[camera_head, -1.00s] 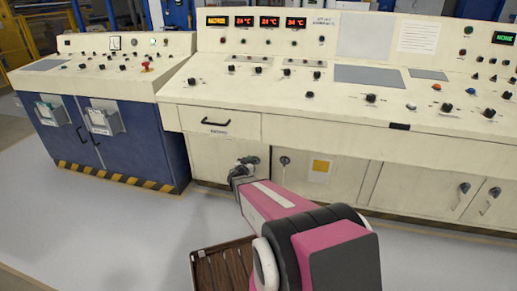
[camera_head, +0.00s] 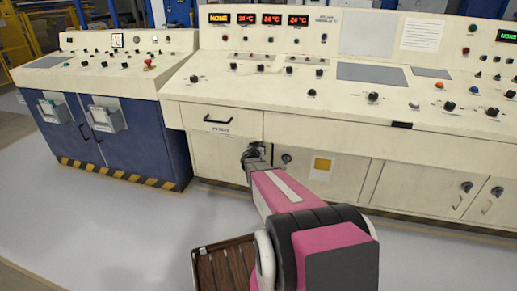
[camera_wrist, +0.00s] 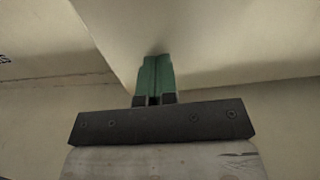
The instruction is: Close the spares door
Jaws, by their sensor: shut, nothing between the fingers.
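The cream door under the console's drawer (camera_head: 212,157) is in the head view. My arm and gripper hide its right side, and I cannot tell how far it stands open. My gripper (camera_head: 252,150) is at the door's upper right, just under the drawer. In the wrist view my gripper's green fingers (camera_wrist: 155,75) are shut together with nothing between them. They are in front of cream panels (camera_wrist: 230,40), close to an edge between them. I cannot tell whether they touch. A bit of dark lettering shows at the left edge of the wrist view.
A drawer with a black handle (camera_head: 217,120) is above the door. A panel with a round knob (camera_head: 286,158) and a yellow label (camera_head: 321,166) is to the right. A blue cabinet (camera_head: 115,140) with a striped base stands left. The grey floor in front is open.

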